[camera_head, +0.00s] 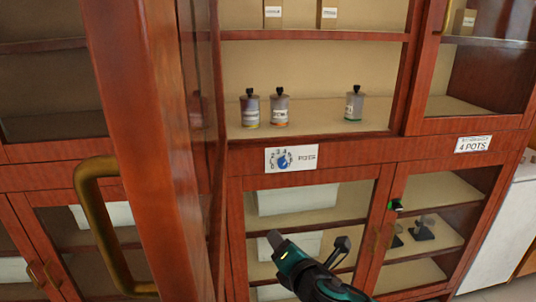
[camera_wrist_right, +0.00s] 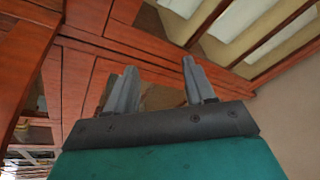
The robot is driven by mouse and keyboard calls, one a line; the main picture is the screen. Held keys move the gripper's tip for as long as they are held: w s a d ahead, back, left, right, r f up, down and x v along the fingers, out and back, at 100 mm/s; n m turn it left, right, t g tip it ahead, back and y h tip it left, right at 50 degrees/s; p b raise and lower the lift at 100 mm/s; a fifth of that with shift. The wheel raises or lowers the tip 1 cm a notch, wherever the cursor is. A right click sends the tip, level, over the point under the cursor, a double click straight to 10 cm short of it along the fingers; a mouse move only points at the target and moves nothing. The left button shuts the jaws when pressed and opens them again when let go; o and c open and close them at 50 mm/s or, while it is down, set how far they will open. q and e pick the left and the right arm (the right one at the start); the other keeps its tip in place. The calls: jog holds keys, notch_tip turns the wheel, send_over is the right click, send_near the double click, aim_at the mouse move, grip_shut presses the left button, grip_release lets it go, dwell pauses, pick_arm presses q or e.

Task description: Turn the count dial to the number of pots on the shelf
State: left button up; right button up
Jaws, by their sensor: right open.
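Three small grey pots with dark lids stand on the open cabinet shelf: a left pot (camera_head: 250,108), a middle pot (camera_head: 280,107) and a right pot (camera_head: 353,104), set apart from the others. The count dial (camera_head: 285,160) is a blue knob on a white plate on the rail below the shelf. Marks ring it, but its setting is too small to read. My right gripper (camera_head: 308,243) is open and empty, below the dial and in front of the lower glass door. Its two separated fingers (camera_wrist_right: 158,88) show in the right wrist view. My left gripper is not in view.
An open wooden door (camera_head: 145,130) with a brass handle (camera_head: 95,220) stands close on the left. A white label (camera_head: 473,144) reading "4 POTS" is on the rail at right. Small boxes (camera_head: 329,14) stand on the upper shelf. Dark items (camera_head: 421,229) stand in the lower right cabinet.

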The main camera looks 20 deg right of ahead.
jog(key=s+a+f+m+g+y, duration=0.2)
jog(key=s+a+f+m+y, duration=0.1)
jog(key=s+f+m, duration=0.4)
jog(key=shift+a+f+m+g, duration=0.3)
jog(key=shift+a+f+m, duration=0.55)
jog(key=shift+m, duration=0.55)
